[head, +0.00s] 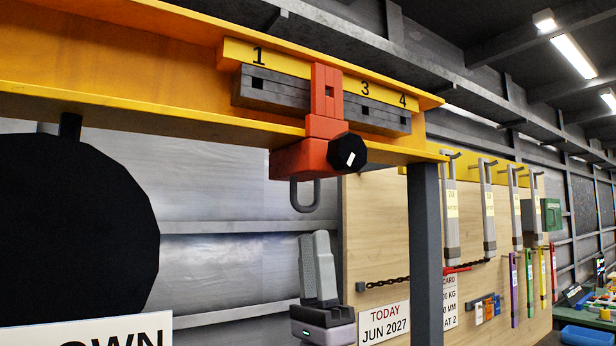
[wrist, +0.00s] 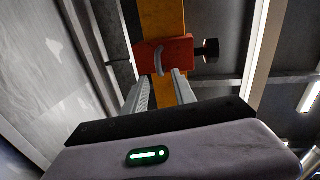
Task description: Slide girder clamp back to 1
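The red girder clamp (head: 303,158) hangs on the yellow girder (head: 130,60); it also shows in the wrist view (wrist: 178,53). Its upper block covers the scale (head: 292,63) between 1 and 3, where no number shows. A black knob (head: 347,151) with a white mark is on its front, and a grey loop (head: 305,205) hangs below. A dark notched bar (head: 275,90) runs behind the block. My gripper (head: 316,240) points up below the loop, apart from it. In the wrist view my gripper (wrist: 160,80) has its fingers apart and empty, with the loop beyond their tips.
A dark post (head: 424,250) stands right of the clamp under the girder. A large black disc (head: 75,225) hangs at left. A wooden board (head: 385,230) with hanging tools and signs stands behind. Open space lies around my gripper below the girder.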

